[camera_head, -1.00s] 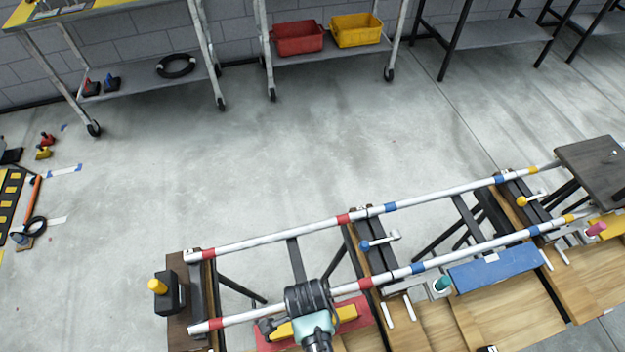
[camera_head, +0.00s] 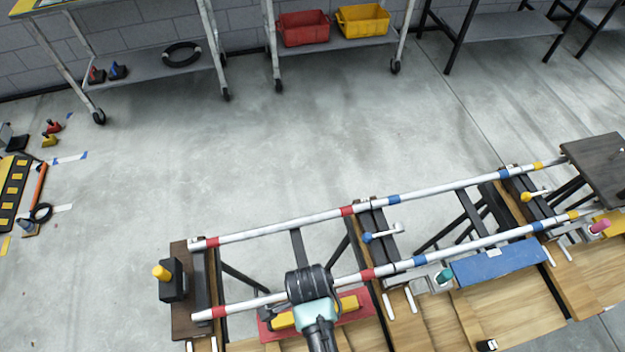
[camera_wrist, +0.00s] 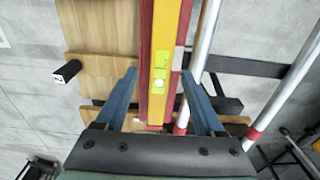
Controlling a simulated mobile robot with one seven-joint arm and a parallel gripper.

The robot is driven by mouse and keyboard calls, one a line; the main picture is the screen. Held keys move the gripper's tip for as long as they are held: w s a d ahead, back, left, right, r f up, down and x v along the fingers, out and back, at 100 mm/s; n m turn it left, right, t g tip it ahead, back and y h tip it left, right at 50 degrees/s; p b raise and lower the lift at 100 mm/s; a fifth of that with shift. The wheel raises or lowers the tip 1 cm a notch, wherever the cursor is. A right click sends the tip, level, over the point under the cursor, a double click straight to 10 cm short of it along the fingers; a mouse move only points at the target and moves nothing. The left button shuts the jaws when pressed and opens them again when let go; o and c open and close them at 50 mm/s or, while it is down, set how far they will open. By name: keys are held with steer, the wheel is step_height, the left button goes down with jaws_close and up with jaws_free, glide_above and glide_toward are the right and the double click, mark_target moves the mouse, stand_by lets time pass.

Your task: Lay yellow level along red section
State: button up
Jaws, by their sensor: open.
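The yellow level (camera_head: 345,304) lies on a red tray or mat (camera_head: 268,325) on the wooden bench, beside the near rail. In the wrist view the level (camera_wrist: 161,72) runs lengthwise between my blue fingers, with its green vial window showing. My gripper (camera_wrist: 161,95) is open, with one finger on each side of the level and apart from it. In the head view my wrist hides part of the level. The red-banded section of the track has two silver rails; the near rail (camera_head: 340,283) and far rail (camera_head: 280,227) carry red bands at both ends.
Blue-banded rails continue right, past a blue tray (camera_head: 500,262). A yellow-knobbed post (camera_head: 172,283) stands at the left end. A blue-knobbed lever (camera_head: 382,234) sits between the rails. Open floor lies behind the track.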

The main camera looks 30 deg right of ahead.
step_height(320, 180, up, 10)
steer(key=shift+a+r, duration=0.15)
steer(key=shift+a, duration=0.1)
steer(key=shift+w, duration=0.1)
stand_by(0.4)
